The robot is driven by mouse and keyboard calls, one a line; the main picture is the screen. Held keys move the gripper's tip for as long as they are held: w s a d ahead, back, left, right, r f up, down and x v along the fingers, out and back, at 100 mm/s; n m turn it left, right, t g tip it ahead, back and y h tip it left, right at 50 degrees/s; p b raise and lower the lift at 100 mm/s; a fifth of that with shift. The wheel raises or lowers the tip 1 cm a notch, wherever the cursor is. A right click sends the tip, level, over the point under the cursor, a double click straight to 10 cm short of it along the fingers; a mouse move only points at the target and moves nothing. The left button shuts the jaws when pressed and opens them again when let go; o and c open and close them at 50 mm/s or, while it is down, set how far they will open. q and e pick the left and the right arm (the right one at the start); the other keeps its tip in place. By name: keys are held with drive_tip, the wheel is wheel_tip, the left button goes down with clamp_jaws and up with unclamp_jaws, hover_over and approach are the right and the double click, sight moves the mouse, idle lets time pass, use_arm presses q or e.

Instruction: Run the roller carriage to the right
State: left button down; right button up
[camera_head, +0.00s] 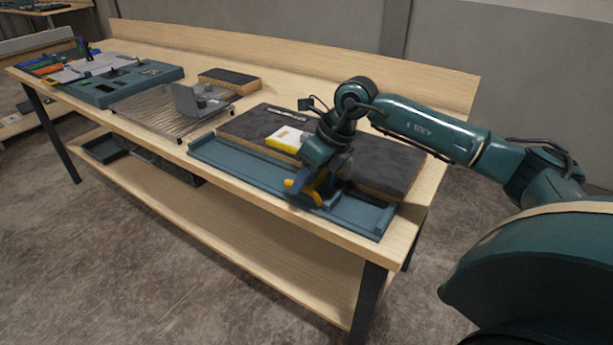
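The teal rail base (235,163) lies along the front edge of the wooden bench, in front of a dark grey slab (380,165). A small yellow and blue part (303,189), which looks like the roller carriage, is at the rail right of its middle. My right gripper (322,184) points down at this part, at the rail's front side. The wrist and the part overlap, so the fingertips are mostly hidden and I cannot tell if they grip it. The rail continues to the right of the gripper. My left gripper is not in view.
A yellow and white block (284,139) and a thin light strip (287,115) lie on the slab. A low wooden board backs the bench.

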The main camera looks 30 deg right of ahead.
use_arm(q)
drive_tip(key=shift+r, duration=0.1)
use_arm(e)
clamp_jaws()
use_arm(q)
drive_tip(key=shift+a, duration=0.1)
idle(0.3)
